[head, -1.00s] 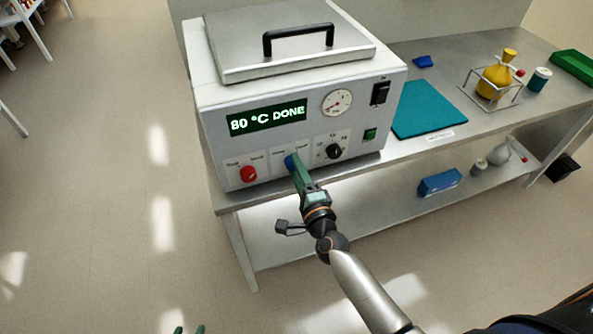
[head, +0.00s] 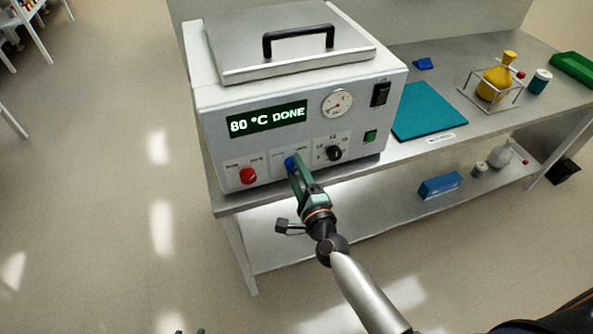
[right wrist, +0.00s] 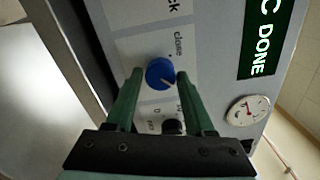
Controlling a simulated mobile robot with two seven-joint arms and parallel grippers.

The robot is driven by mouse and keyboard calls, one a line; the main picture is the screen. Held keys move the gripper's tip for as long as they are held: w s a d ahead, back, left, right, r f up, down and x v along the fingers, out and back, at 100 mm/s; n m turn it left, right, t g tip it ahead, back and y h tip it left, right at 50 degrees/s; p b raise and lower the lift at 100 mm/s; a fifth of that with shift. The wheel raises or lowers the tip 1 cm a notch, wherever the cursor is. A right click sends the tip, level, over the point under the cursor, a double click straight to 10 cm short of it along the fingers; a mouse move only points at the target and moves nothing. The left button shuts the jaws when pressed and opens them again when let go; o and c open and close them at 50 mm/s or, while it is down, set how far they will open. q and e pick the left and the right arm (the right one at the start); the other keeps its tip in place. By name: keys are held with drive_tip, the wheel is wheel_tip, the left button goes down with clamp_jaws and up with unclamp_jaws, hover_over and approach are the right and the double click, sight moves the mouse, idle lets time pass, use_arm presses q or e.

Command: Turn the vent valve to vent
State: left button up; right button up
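The vent valve appears to be the blue knob (head: 290,163) low on the oven's front; it also shows in the right wrist view (right wrist: 160,73), with a "close" label beside it. The other label is too small to read surely. My right gripper (head: 295,166) is at this knob. In the right wrist view its two green fingertips (right wrist: 160,76) stand on either side of the knob and appear to touch it. A pale line marks the knob's face. My left gripper (head: 190,332) shows only as two separated green tips at the bottom edge.
The oven (head: 212,130) reads "80 °C DONE". Beside the blue knob are a red knob (head: 248,176) and a black dial (head: 334,153). A gauge (head: 337,102) is above. A teal mat (head: 425,110) lies right of the oven on the bench.

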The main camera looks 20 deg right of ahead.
drive_tip(key=o, duration=0.3)
drive_tip(key=s+p, duration=0.1)
drive_tip(key=s, duration=1.1)
drive_tip(key=shift+s+d, duration=0.2)
drive_tip(key=shift+s, duration=0.05)
